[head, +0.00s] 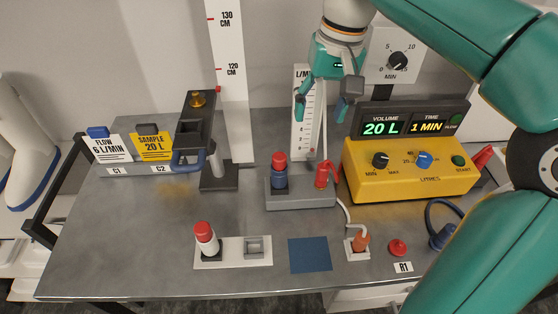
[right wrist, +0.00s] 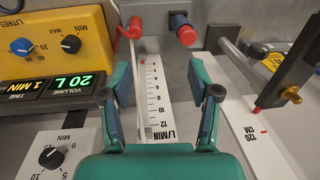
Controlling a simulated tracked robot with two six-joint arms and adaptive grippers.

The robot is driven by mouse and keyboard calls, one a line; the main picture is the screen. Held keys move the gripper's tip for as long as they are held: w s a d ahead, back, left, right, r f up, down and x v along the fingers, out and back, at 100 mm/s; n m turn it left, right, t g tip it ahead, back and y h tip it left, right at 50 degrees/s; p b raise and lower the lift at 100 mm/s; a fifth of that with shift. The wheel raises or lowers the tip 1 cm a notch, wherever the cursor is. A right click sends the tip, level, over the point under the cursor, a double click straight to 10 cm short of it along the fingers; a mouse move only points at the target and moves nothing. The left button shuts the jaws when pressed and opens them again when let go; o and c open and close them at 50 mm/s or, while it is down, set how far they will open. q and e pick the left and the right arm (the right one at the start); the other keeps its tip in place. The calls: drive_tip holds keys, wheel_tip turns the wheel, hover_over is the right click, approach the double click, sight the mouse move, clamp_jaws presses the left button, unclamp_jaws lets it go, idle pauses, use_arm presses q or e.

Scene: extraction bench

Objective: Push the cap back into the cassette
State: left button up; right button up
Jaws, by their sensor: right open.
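My right gripper (head: 321,106) is open and empty above the back of the bench, in front of the upright L/MIN scale. In the right wrist view its spread fingers (right wrist: 162,95) frame the scale. A loose-looking red cap (head: 398,248) is on the bench at front right, by the R1 label. A white cylinder with a red top (head: 206,239) stands slightly tilted at the left of a white holder. A blue cylinder with a red top (head: 279,170) stands in a grey block; it also shows in the right wrist view (right wrist: 187,34). I cannot tell which is the cassette.
A yellow control box (head: 410,172) stands at right. A tall white ruler (head: 229,80) and a dark stand (head: 196,128) rise at the back left. An orange plug (head: 361,239) sits in a white socket. A blue square mat (head: 310,255) is bare.

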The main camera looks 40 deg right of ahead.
wheel_tip(320, 180, up, 2)
drive_tip(key=w+a+n, duration=0.1)
drive_tip(key=w+n, duration=0.1)
drive_tip(key=n, duration=0.6)
drive_tip(key=g+b, duration=0.1)
drive_tip(key=b, duration=0.1)
hover_over(280, 156)
drive_tip(key=shift+n+h, duration=0.4)
wheel_tip(280, 156, down, 10)
drive_tip(key=shift+s+f, duration=0.1)
drive_tip(key=shift+f, duration=0.15)
drive_tip(key=shift+f+p, duration=0.3)
drive_tip(key=shift+f, duration=2.75)
drive_tip(key=c, duration=0.9)
